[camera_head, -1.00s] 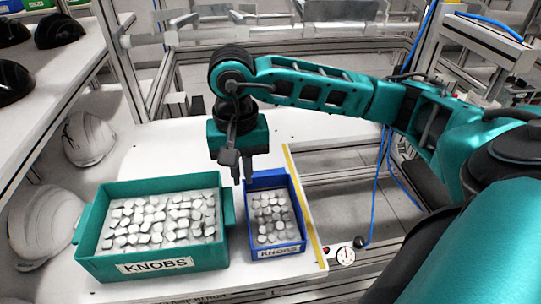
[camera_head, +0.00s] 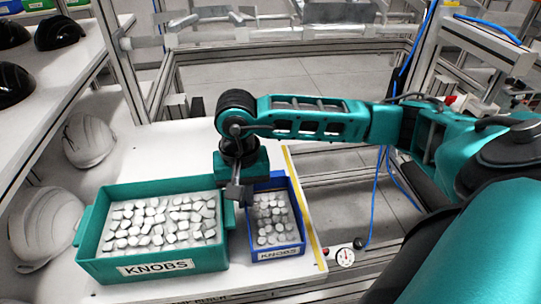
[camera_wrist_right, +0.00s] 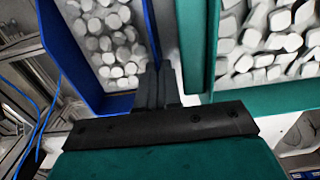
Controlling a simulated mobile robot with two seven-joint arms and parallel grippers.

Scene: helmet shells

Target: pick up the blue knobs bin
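The blue knobs bin (camera_head: 278,253) stands on the white tabletop, holding several whitish knobs, with a KNOBS label on its front. My right gripper (camera_head: 240,198) is low at the bin's left wall, pointing down. In the right wrist view its fingers (camera_wrist_right: 158,85) are close together at the blue bin's wall (camera_wrist_right: 151,30) and look shut on it; the fingertips are partly hidden. The bin appears to rest on the table. My left gripper is out of view.
A larger teal knobs bin (camera_head: 92,245) stands close on the left, with a narrow gap to the blue bin. A yellow strip (camera_head: 310,225) marks the table's right edge, with a dial gauge (camera_head: 345,257) beyond. White helmet shells (camera_head: 88,140) lie on the left.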

